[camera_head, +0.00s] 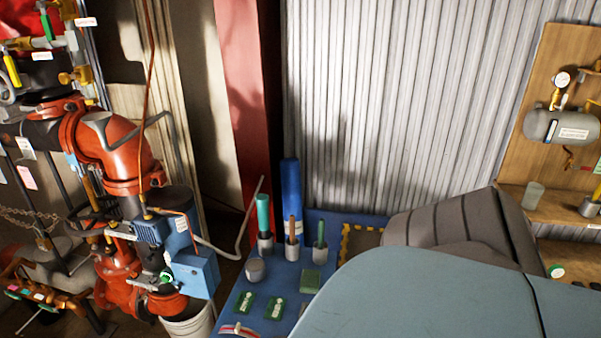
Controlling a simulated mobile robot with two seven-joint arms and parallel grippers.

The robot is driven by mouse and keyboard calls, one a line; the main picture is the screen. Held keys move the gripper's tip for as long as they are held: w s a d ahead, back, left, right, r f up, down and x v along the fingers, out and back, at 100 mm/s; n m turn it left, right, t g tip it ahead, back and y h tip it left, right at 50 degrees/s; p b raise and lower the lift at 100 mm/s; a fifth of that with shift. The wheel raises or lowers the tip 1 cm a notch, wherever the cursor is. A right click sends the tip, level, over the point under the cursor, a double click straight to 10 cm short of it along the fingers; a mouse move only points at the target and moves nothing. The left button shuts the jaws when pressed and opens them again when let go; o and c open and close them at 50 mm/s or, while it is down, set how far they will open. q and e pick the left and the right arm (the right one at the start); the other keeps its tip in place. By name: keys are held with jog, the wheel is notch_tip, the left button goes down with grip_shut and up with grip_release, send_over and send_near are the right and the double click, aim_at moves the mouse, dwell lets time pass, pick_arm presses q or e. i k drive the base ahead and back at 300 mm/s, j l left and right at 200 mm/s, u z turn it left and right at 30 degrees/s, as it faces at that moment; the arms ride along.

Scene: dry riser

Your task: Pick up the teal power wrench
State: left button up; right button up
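A teal cylindrical handle (263,213) stands upright in a grey metal holder on the blue tabletop (290,268). It is the only teal tool I can make out and looks like the teal power wrench, though its lower part is hidden in the holder. A brown-handled tool (292,230) and a green-handled tool (321,233) stand upright to its right, in similar holders. Neither of my grippers shows in the head view.
A tall blue cylinder (290,190) stands behind the tools. A grey round container (255,270), a green block (310,281) and green plates (245,302) lie in front. Red pipework (130,155) stands left. My body covers the lower right.

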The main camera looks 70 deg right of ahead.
aim_at(262, 200)
jog(key=z, duration=1.8)
